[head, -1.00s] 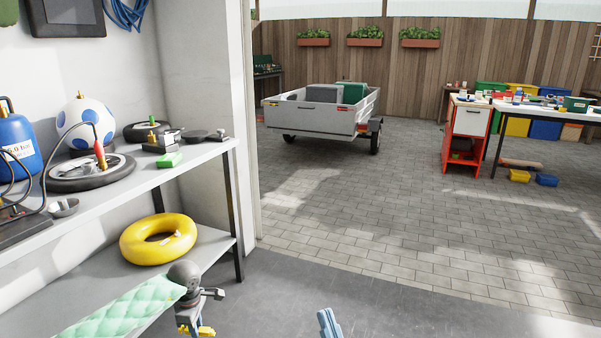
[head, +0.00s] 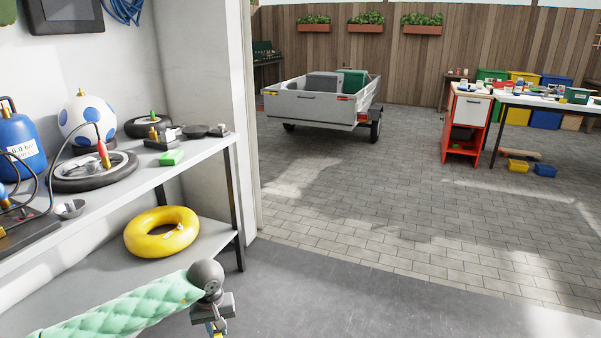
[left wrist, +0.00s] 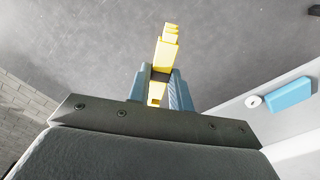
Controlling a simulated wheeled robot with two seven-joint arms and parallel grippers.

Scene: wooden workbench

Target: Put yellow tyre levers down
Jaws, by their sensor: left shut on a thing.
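My left gripper (head: 217,331) is low in the head view, at the end of my green-sleeved arm, and is cut off by the bottom edge. In the left wrist view its blue fingers (left wrist: 161,78) are shut on the yellow tyre levers (left wrist: 167,48). The levers stick out past the fingertips, over the grey floor. Only a small bit of yellow shows at the gripper in the head view. I cannot tell how many levers there are. My right gripper is not in view.
A workbench (head: 201,151) at left holds a blue cylinder (head: 22,146), a spotted ball (head: 85,122), a wheel (head: 95,170) and a green block (head: 172,157). A yellow ring (head: 162,232) lies on its lower shelf (head: 112,263). A trailer (head: 310,107) stands beyond.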

